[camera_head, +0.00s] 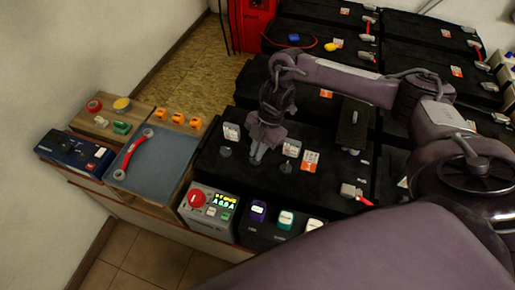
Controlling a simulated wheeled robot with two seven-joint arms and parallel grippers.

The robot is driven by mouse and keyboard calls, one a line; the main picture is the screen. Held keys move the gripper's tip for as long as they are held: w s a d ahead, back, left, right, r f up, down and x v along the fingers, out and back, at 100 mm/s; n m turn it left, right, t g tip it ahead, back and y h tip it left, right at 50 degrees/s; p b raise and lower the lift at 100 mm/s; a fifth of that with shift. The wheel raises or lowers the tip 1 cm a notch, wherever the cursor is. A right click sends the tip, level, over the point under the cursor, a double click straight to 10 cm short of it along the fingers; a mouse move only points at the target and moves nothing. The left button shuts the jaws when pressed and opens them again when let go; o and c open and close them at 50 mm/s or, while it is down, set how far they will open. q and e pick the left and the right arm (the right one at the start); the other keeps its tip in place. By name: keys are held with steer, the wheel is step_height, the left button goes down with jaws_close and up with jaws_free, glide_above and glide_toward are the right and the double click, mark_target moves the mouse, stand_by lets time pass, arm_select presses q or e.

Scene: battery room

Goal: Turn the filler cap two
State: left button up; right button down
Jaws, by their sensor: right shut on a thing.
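A large black battery (217,178) lies in the middle of the camera_head view. A row of small dark filler caps runs along its top: one cap (225,152) is left of my right gripper, and another cap (287,167) is to its right. My right gripper (258,156) points down onto the battery top between these two and is shut on the middle cap, which its fingers mostly hide. I cannot see any turn of that cap. My left gripper is not in view.
A charger box with a red knob (197,198) and a lit display stands at the battery's front left. A blue-grey mat with a red wrench (131,153) lies on the bench at left. More black batteries (405,28) fill the back. My right arm spans the right side.

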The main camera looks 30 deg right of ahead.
steer(key=shift+r+m+p, duration=0.2)
steer(key=shift+m+p, duration=0.2)
steer(key=shift+p, duration=0.15)
steer(key=m+t+p, duration=0.1)
steer(key=m+p, duration=0.2)
steer(key=p, duration=0.1)
steer(key=m+t+p, duration=0.1)
steer(key=m+p, duration=0.2)
steer(key=p, duration=0.1)
steer(key=s+m+t+p, duration=0.1)
steer(key=m+p, duration=0.2)
steer(key=shift+a+t+p, duration=0.15)
steer(key=shift+t+p, duration=0.25)
steer(key=shift+f+m+t+h+p, duration=0.15)
steer(key=shift+m+t+h+p, duration=0.35)
steer(key=shift+m+p, duration=0.95)
steer(key=c, duration=1.5)
jaws_free()
steer(key=v, duration=0.7)
steer(key=shift+r, duration=0.35)
